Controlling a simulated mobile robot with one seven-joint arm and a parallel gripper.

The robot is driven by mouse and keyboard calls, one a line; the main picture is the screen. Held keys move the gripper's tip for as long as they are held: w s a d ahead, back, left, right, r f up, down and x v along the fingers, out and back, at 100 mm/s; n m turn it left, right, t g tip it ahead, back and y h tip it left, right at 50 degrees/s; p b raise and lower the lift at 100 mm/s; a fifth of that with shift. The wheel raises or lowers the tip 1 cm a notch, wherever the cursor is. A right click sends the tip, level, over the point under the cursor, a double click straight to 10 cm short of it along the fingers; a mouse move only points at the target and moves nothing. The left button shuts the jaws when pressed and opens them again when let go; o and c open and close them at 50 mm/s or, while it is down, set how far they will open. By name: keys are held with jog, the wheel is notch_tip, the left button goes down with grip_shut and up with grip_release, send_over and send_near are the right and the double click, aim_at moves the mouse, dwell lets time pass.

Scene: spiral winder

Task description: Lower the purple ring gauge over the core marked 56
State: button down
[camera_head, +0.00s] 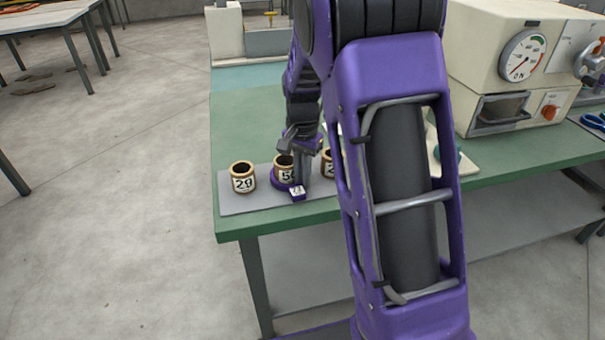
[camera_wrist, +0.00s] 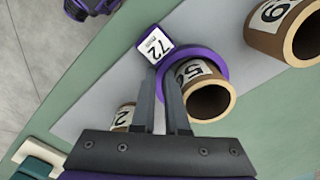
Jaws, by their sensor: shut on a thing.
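The purple ring gauge (camera_wrist: 222,54) is around the middle core (camera_wrist: 209,100), low on it near its base; the core's open top stands clear above the ring. The core's label starts with 5; its second digit is partly hidden. In the head view the ring (camera_head: 279,184) circles the same core (camera_head: 282,162). A white tag reading 72 (camera_wrist: 156,45) is on the ring's handle. My gripper (camera_wrist: 165,78) is shut on the handle, between tag and core; it also shows in the head view (camera_head: 297,176). I cannot tell whether the ring touches the mat.
A core marked 29 (camera_head: 243,178) stands to the left, and another core (camera_head: 328,163) stands close to the right, partly hidden by my arm. All stand on a grey mat (camera_head: 236,204) at the green bench's (camera_head: 229,226) front edge. A gauge machine (camera_head: 510,75) is at the right.

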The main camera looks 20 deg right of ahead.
jog(key=shift+r, duration=0.1)
jog(key=c, duration=0.8)
grip_release()
jog(key=shift+c, duration=0.2)
jog(key=shift+r, duration=0.1)
